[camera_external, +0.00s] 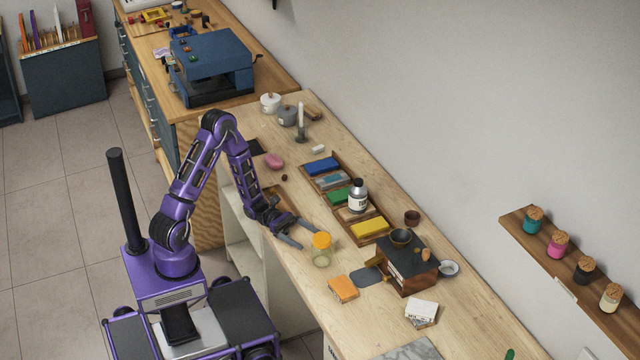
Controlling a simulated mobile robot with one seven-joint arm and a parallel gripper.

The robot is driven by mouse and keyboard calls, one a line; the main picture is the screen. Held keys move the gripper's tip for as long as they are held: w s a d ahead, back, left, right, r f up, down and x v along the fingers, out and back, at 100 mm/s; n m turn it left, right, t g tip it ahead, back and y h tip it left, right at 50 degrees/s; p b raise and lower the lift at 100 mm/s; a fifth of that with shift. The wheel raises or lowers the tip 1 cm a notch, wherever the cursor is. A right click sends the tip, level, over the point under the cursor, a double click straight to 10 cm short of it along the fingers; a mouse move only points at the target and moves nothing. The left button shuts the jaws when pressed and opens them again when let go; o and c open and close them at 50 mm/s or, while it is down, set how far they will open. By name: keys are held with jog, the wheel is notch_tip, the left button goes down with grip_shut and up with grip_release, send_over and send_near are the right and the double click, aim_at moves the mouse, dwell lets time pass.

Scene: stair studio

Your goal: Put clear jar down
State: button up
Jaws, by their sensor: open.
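The clear jar (321,257) stands upright on the wooden countertop near its front edge. It has an orange lid (321,240) and looks see-through below it. My gripper (303,238) is low over the counter, just left of the jar, with its fingers apart and pointing toward it. One finger reaches close to the lid; I cannot tell whether it touches the jar. Nothing shows held between the fingers.
An orange box (343,289) lies right of the jar. White pads (421,311) lie nearer the front.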

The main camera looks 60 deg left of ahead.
jog(key=shift+v, duration=1.5)
